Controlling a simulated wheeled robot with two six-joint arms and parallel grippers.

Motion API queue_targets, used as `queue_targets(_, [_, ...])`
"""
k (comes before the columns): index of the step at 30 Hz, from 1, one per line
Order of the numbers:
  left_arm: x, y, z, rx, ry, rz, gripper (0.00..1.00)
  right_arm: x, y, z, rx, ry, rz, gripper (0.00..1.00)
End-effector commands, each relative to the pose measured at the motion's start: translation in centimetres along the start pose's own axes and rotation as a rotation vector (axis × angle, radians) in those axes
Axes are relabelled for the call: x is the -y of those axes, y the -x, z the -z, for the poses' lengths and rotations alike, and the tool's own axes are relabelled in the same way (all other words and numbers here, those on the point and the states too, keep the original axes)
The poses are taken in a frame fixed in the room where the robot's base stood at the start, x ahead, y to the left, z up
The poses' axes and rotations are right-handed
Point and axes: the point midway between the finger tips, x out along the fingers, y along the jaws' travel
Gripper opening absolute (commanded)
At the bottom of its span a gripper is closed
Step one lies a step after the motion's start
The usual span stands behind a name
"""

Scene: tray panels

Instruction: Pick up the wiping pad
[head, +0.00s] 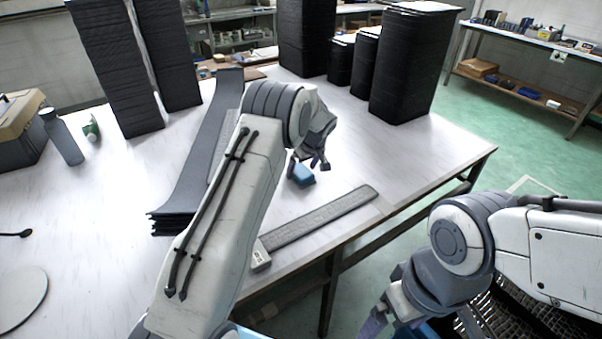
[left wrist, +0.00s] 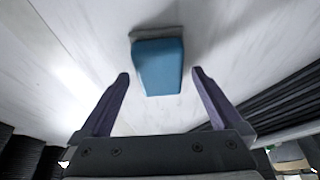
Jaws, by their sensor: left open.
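The wiping pad is a small blue block (head: 303,176) with a grey edge, lying on the white table (head: 420,160). In the left wrist view the pad (left wrist: 159,66) lies just beyond the fingertips, roughly centred between them. My left gripper (head: 308,165) is open and empty, above and close to the pad; it also shows in the left wrist view (left wrist: 160,75). My right gripper (head: 420,328) hangs low in front of the table's edge, partly cut off by the bottom of the head view, and its opening is unclear.
A flat grey strip (head: 325,216) lies near the table's front edge. A stack of long dark panels (head: 203,165) lies left of my left arm. Tall black stacks (head: 405,65) stand at the back. A bottle (head: 64,138) and a toolbox (head: 22,135) stand at left.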

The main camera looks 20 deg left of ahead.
Motion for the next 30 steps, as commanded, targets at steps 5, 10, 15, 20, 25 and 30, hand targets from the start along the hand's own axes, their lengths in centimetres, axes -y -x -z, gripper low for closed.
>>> queue_targets(5, [0.01,-1.51,0.06,0.0,0.001,-0.001,1.0,0.02,0.23,0.01,0.0,0.0,0.0,0.97])
queue_targets(10, [0.0,-1.57,0.07,-0.001,0.001,-0.001,1.0,0.01,0.19,0.01,0.0,0.0,0.0,0.97])
queue_targets(15, [0.01,-1.55,0.06,-0.001,0.001,-0.001,0.5,0.01,0.19,0.01,0.0,0.0,0.0,0.97])
queue_targets(20, [0.0,-1.52,0.08,-0.001,0.001,-0.002,0.2,0.01,0.2,0.01,0.0,0.0,0.0,0.97])
queue_targets(25, [-0.01,-1.45,0.11,-0.001,0.001,-0.002,0.2,0.01,0.18,0.01,0.0,0.0,0.0,0.97])
queue_targets(30, [-0.06,-0.59,0.52,-0.003,0.002,-0.004,0.2,0.0,0.0,0.0,0.0,0.0,0.0,0.97])
